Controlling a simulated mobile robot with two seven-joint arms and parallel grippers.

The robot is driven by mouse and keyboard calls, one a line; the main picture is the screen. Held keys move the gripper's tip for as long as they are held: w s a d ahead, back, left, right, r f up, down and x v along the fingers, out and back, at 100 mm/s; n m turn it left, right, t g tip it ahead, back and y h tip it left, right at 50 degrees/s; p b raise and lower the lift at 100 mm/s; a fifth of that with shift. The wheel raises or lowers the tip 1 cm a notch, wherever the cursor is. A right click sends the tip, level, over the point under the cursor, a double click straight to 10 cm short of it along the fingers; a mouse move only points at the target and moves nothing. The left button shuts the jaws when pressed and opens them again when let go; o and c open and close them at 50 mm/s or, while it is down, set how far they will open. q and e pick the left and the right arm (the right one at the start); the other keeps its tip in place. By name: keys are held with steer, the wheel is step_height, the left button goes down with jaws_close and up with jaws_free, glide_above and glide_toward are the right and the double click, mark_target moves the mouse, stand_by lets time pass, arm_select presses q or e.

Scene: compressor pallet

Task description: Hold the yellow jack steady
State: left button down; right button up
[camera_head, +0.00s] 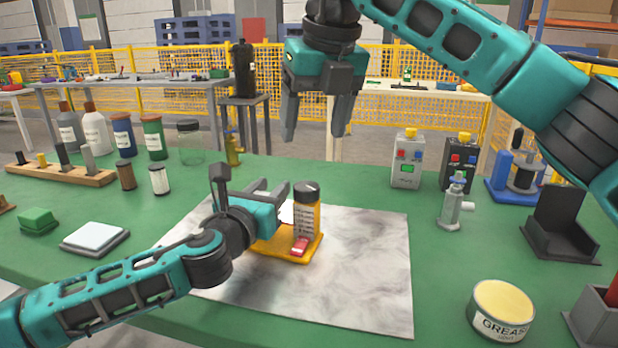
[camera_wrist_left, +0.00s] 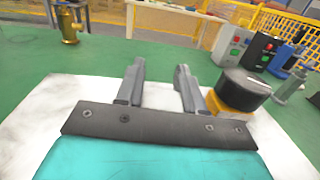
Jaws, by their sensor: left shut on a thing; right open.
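The yellow jack (camera_head: 307,218) stands upright on its yellow base on the pale mat. It has a dark round top, a printed label and a red part low in front. In the left wrist view the fingers (camera_wrist_left: 160,75) stand apart, with the jack's dark top (camera_wrist_left: 244,82) just right of the right finger. My right gripper (camera_head: 316,125) hangs above and behind the jack, open and empty, fingers pointing down.
The pale mat (camera_head: 370,270) is clear right of the jack. A grease tin (camera_head: 501,310) stands front right. A white pad (camera_head: 95,237) lies left; bottles (camera_head: 97,130) stand back left.

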mark_target(307, 186)
steer(key=f+n, duration=0.1)
steer(key=f, duration=0.2)
steer(key=w+f+n, duration=0.1)
steer(key=f, duration=0.3)
steer(key=w+f+n+y, duration=0.1)
steer(key=f, duration=0.2)
steer(key=shift+w+a+f+n+t, duration=0.2)
steer(key=shift+w+a+n+t, duration=0.1)
steer(key=shift+a+t, duration=0.1)
steer(key=shift+s, duration=0.1)
steer(key=c, duration=1.1)
